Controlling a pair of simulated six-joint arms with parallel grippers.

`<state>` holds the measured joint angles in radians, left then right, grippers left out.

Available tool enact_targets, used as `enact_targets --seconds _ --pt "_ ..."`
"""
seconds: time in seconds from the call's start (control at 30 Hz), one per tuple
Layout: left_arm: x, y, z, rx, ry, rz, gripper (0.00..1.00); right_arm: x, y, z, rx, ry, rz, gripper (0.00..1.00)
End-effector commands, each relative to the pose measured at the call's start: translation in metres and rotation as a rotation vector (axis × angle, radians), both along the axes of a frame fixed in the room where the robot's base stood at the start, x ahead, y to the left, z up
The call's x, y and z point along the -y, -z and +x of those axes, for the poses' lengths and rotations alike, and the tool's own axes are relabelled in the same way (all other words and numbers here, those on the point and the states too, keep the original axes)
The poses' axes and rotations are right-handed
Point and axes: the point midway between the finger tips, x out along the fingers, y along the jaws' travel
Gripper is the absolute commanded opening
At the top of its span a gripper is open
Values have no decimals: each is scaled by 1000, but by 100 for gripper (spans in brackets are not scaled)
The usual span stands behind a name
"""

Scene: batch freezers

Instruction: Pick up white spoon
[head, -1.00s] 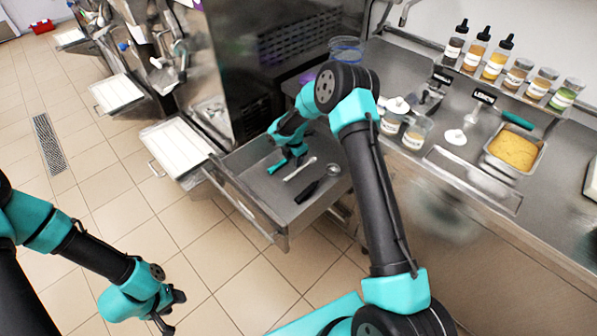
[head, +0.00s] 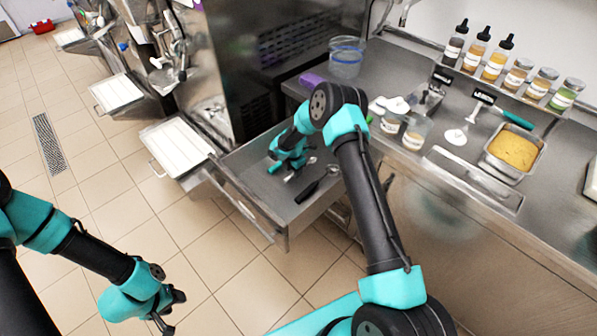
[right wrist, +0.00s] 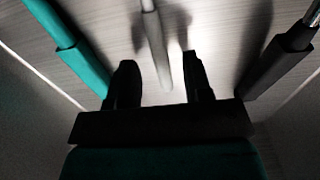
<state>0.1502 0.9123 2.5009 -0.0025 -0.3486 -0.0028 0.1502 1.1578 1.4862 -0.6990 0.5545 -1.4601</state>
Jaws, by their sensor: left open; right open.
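The white spoon (head: 289,178) lies in the open metal drawer, partly hidden by my right gripper in the head view. In the right wrist view its pale handle (right wrist: 155,50) runs down between the two fingers. My right gripper (right wrist: 160,85) is open, low over the handle, with one finger on each side; I cannot tell whether they touch it. It also shows over the drawer in the head view (head: 291,168). My left gripper (head: 170,310) is open and empty above the tiled floor, far from the drawer.
A teal-handled utensil (right wrist: 75,50) lies left of the spoon and a black-handled one (right wrist: 285,55) lies right, both close to my fingers. The drawer's walls (head: 245,208) surround them. The counter (head: 440,190) above holds jars, a yellow-filled pan (head: 514,152) and a clear tub (head: 346,58).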

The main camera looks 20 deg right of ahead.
Motion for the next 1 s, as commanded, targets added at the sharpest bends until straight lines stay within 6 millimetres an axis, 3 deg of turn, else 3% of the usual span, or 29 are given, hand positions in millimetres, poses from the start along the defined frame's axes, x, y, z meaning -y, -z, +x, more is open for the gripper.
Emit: enact_targets --seconds 0.13,0.6,1.0 --pt "0 0 0 0 0 0 47 1 12 0 0 1 0 46" --pt "0 0 0 0 0 0 47 0 13 0 0 1 0 46" --pt "0 0 0 0 0 0 47 0 13 0 0 1 0 9"
